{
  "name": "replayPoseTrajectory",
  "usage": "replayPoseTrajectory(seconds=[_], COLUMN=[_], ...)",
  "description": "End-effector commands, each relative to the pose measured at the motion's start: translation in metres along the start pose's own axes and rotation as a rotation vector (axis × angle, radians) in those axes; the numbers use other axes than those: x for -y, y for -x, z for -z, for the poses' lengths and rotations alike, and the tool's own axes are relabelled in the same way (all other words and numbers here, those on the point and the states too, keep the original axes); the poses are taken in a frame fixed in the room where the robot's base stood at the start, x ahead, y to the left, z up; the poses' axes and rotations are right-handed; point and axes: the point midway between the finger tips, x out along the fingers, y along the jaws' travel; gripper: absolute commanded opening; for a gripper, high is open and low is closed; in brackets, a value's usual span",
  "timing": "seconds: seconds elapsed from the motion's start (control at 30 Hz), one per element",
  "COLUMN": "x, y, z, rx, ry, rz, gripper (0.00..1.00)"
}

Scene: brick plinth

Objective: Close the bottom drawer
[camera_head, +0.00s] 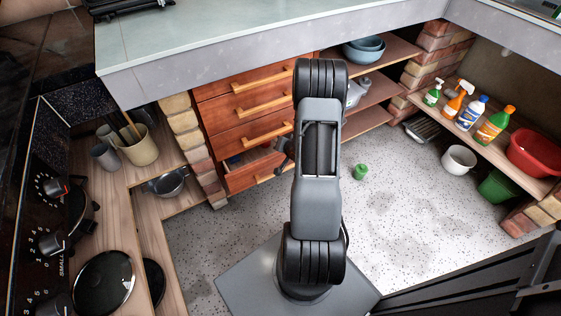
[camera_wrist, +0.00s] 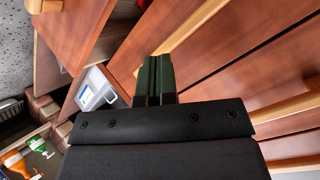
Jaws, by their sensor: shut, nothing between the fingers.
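The reddish-brown wooden drawer stack (camera_head: 240,105) stands under the worktop in the head view. Its bottom drawer (camera_head: 243,180) is pulled out part way, and its inside shows above the front. A light wooden bar handle (camera_head: 266,177) is on that front, partly hidden by my arm. My gripper (camera_head: 281,158) is mostly hidden behind my arm, close to the open drawer's right side. In the wrist view my gripper (camera_wrist: 157,77) has its dark green fingers together and empty, in front of the reddish wood panels. I cannot tell whether they touch the wood.
Open shelves (camera_head: 375,95) with blue bowls (camera_head: 364,48) are right of the drawers. A green cup (camera_head: 361,172) is on the speckled floor (camera_head: 400,210). Several bottles (camera_head: 469,112) and a red basin (camera_head: 535,151) are on the right shelf. A pan (camera_head: 168,183) is at left.

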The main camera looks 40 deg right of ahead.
Motion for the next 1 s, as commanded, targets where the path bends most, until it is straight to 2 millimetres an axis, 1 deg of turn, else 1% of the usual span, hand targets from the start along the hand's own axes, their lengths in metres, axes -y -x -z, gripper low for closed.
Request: replayPoseTrajectory(seconds=[0.03,0.1,0.2,0.3,0.4,0.5,0.63,0.73,0.87,1.0], x=[-0.026,-0.048,-0.073,-0.089,-0.100,-0.106,-0.110,-0.108,-0.101,-0.091], y=[-0.007,-0.011,-0.007,0.001,0.011,0.020,0.027,0.023,0.009,-0.014], z=[-0.019,-0.039,-0.066,-0.089,-0.108,-0.121,-0.129,-0.129,-0.122,-0.110], rx=[-0.018,-0.055,-0.107,-0.154,-0.194,-0.226,-0.251,-0.258,-0.258,-0.259], ry=[-0.096,-0.222,-0.399,-0.558,-0.685,-0.778,-0.845,-0.864,-0.865,-0.863], rz=[0.046,0.132,0.251,0.359,0.447,0.513,0.566,0.583,0.590,0.589], gripper=[0.00,0.00,0.00,0.00,0.00,0.00,0.00,0.00,0.00,0.00])
